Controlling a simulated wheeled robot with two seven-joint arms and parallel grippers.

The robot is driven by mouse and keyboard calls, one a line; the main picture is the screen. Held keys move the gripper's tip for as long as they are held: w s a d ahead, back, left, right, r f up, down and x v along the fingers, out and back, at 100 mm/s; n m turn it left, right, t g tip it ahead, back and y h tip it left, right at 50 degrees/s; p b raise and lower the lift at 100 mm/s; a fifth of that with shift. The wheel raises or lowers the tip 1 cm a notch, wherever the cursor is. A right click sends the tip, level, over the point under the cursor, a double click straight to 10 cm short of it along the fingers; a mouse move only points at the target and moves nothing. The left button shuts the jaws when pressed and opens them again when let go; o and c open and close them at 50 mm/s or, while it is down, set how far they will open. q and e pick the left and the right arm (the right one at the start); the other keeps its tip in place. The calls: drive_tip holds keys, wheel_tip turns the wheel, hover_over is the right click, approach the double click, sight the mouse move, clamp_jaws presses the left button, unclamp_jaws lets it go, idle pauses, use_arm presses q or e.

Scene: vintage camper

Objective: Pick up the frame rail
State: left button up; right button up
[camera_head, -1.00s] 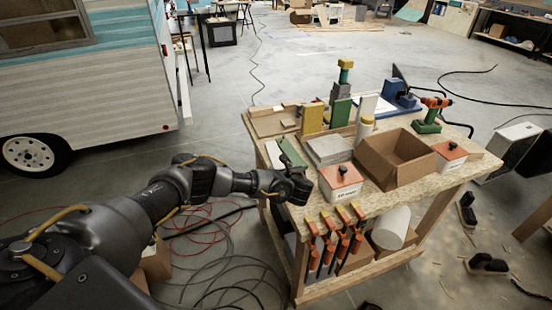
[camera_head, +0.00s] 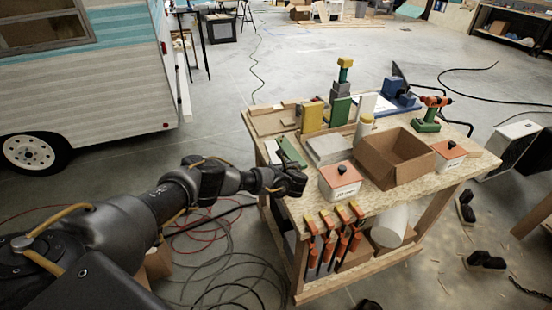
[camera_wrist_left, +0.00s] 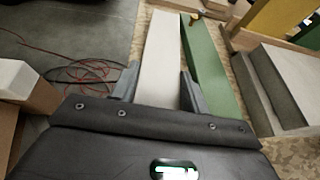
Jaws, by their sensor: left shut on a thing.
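The frame rail, a long pale flat bar (camera_wrist_left: 163,60), runs away from me between the fingers of my left gripper (camera_wrist_left: 159,88) in the left wrist view. The fingers are shut on its near part, one on each side. In the head view, my left gripper (camera_head: 288,181) is at the left front edge of the workbench, and the rail's pale far part (camera_head: 272,152) shows just beyond it. A green bar (camera_wrist_left: 212,68) lies close along the right of the rail. The rail's near end is hidden by my gripper. My right gripper is not in view.
On the workbench (camera_head: 384,198) stand a grey block (camera_head: 328,150), a lidded box (camera_head: 340,181), an open cardboard box (camera_head: 384,172), colored blocks and a green drill (camera_head: 428,122). Orange-handled clamps (camera_head: 335,235) hang at its front. Hoses lie on the floor at left.

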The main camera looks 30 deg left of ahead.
use_arm(q)
drive_tip(key=shift+r, duration=0.45)
wheel_tip(320, 180, up, 2)
drive_tip(key=shift+w+r, duration=0.1)
drive_tip(key=shift+r, duration=0.05)
drive_tip(key=w+r+b, duration=0.1)
drive_tip(key=w+a+r+b, duration=0.1)
drive_tip(key=r, duration=0.1)
drive_tip(key=w+a+r+b, duration=0.1)
drive_tip(key=w, duration=0.1)
drive_tip(key=shift+r+b, duration=0.3)
drive_tip(key=shift+b, duration=0.05)
drive_tip(key=w+a+r+b, duration=0.3)
drive_tip(key=w+r+b, duration=0.2)
drive_tip(key=w, duration=0.3)
drive_tip(key=shift+w+a+r+b, duration=0.15)
drive_tip(key=shift+w+a+b, duration=0.2)
drive_tip(key=shift+b, duration=0.3)
